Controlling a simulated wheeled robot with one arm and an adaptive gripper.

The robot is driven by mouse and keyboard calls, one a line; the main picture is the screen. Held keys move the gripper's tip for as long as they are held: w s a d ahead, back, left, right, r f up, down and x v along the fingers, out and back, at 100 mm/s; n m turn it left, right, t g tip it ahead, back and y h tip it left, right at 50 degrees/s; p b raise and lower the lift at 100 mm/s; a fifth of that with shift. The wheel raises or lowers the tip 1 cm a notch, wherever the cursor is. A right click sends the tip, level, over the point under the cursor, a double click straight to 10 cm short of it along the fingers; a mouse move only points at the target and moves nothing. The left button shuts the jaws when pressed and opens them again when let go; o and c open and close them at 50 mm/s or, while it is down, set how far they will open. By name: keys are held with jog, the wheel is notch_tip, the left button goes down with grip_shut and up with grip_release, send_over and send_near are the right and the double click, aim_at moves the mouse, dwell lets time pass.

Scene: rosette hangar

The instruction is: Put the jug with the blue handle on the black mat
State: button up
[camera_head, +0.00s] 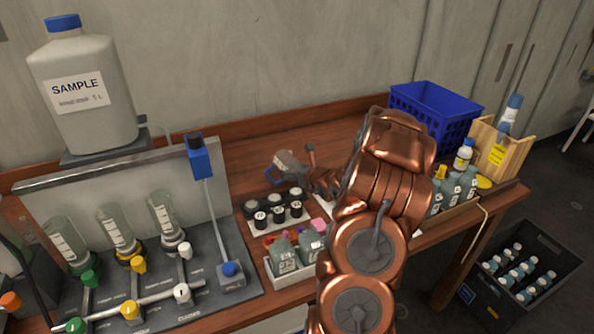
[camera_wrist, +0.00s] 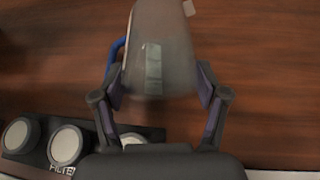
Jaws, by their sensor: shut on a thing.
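The jug (camera_wrist: 158,45) is a cloudy, see-through vessel with a pale label, held between the two fingers of my gripper (camera_wrist: 160,84) in the wrist view. Its blue handle (camera_wrist: 116,54) sticks out at the left, outside the left finger. In the head view the jug (camera_head: 288,161) is small, with the blue handle at its lower left, and my arm covers much of the area to its right. I cannot tell whether it touches the wooden table. I cannot make out a black mat in either view.
A tray of black-capped filters (camera_head: 276,213) stands just in front of the jug. A white bin with bottles (camera_head: 288,278) is nearer. A blue basket (camera_head: 436,112) and wooden rack (camera_head: 497,150) stand right. The dispensing station (camera_head: 215,235) fills the left. Bare wood lies behind the jug.

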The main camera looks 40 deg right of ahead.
jog(key=shift+f, duration=0.3)
jog(key=o, duration=1.3)
jog(key=shift+c, duration=0.2)
